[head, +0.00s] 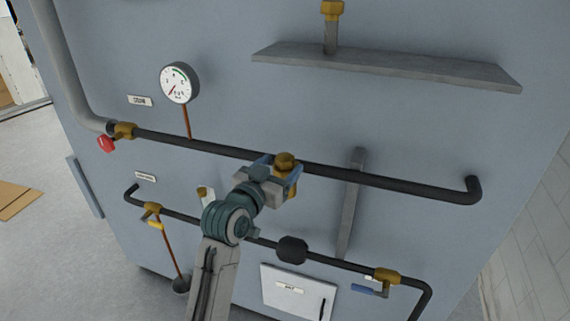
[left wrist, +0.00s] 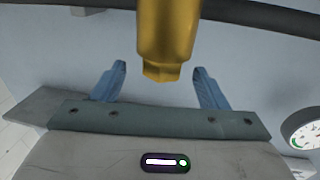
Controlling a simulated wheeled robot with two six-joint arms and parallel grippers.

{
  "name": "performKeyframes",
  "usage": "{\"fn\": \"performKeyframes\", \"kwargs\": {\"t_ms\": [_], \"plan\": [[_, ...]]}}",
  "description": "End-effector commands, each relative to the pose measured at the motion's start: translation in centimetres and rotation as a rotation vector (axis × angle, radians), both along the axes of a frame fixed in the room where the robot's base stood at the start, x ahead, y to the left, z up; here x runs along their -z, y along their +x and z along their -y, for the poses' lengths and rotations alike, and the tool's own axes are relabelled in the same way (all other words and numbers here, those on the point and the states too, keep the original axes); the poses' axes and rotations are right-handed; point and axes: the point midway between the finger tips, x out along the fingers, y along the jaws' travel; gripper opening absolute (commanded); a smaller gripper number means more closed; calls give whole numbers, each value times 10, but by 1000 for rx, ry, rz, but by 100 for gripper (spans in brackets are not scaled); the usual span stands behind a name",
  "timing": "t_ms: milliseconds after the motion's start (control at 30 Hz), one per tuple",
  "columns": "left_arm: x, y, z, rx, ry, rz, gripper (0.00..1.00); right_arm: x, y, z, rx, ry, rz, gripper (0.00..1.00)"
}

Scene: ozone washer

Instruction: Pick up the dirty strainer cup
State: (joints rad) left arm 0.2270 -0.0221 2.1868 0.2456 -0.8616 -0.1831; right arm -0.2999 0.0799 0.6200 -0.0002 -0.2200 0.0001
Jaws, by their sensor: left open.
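A brass piece with a hexagonal end (left wrist: 168,45), apparently the strainer cup, juts in from the top of the left wrist view, in front of the dark pipe. Its rounded brass top also shows in the head view (head: 286,161). I cannot tell whether it is dirty. My left gripper (head: 279,177) is at this piece. In the left wrist view its two blue fingers (left wrist: 160,85) are spread wide, one on each side of the brass, with visible gaps. The brass appears untouched. My right gripper is in neither view.
A long black pipe (head: 415,187) crosses the grey-blue cabinet, with a lower pipe (head: 187,217) beneath. A round gauge (head: 180,83) is at upper left. A grey shelf (head: 390,70) sticks out above. A vertical grey bar (head: 350,205) stands right of my gripper.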

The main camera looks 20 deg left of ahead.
Motion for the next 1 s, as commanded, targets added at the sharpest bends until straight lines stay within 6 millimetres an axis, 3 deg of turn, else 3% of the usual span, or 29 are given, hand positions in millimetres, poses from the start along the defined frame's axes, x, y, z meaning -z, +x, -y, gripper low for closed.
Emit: {"fn": "performKeyframes", "kwargs": {"t_ms": [33,233,533,800,1000], "plan": [[-6,7,0,0,1,-3,68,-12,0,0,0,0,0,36],[-3,30,4,0,-1,-2,68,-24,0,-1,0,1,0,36],[-1,34,5,0,1,0,68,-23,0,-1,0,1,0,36],[-1,34,4,0,1,0,18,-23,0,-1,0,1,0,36],[-1,34,4,0,1,0,18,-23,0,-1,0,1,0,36]]}}
